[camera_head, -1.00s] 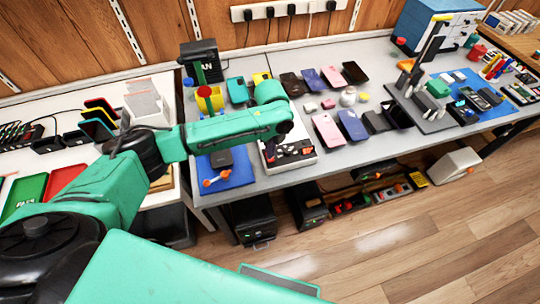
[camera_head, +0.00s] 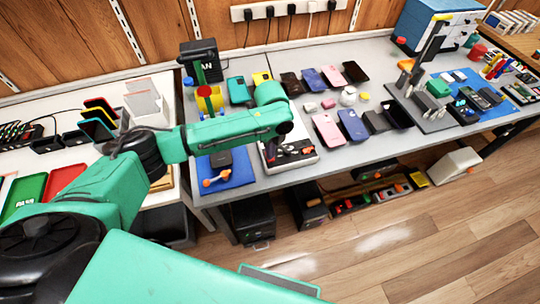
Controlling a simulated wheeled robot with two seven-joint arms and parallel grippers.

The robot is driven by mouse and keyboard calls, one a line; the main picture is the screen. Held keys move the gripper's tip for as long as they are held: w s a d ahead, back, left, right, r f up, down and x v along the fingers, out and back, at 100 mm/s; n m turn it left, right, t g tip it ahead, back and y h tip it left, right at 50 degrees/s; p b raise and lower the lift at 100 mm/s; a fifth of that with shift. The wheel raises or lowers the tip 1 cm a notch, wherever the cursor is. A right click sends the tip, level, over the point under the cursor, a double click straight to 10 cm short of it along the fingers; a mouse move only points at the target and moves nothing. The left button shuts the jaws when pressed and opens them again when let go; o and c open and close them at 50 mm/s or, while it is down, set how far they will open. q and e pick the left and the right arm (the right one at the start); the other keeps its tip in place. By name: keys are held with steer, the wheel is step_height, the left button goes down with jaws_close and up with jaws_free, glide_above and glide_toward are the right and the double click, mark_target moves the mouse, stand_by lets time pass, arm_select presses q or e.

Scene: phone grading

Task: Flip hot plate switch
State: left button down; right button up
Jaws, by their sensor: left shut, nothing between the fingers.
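The hot plate (camera_head: 297,166) appears to be the low pale box with a dark top near the front edge of the grey bench, in the middle of the head view. My left arm reaches across from the left, and its wrist covers the back of the box. My left gripper (camera_head: 290,152) points down at the box, shut and empty. The switch is hidden or too small to make out. I cannot tell whether the fingertips touch the box. My right gripper is not in view.
A blue mat (camera_head: 228,171) with a dark block and an orange-handled tool lies left of the box. Several phones lie to the right, including a pink one (camera_head: 328,131). A stand (camera_head: 423,100) rises farther right. A yellow-and-red device (camera_head: 208,100) stands behind my forearm.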

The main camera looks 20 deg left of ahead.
arm_select(q)
steer(key=shift+s+f+b, duration=0.1)
steer(key=shift+f+b, duration=0.25)
steer(key=shift+f, duration=0.4)
stand_by(0.3)
step_height(320, 180, up, 7)
steer(key=p, duration=0.8)
stand_by(0.3)
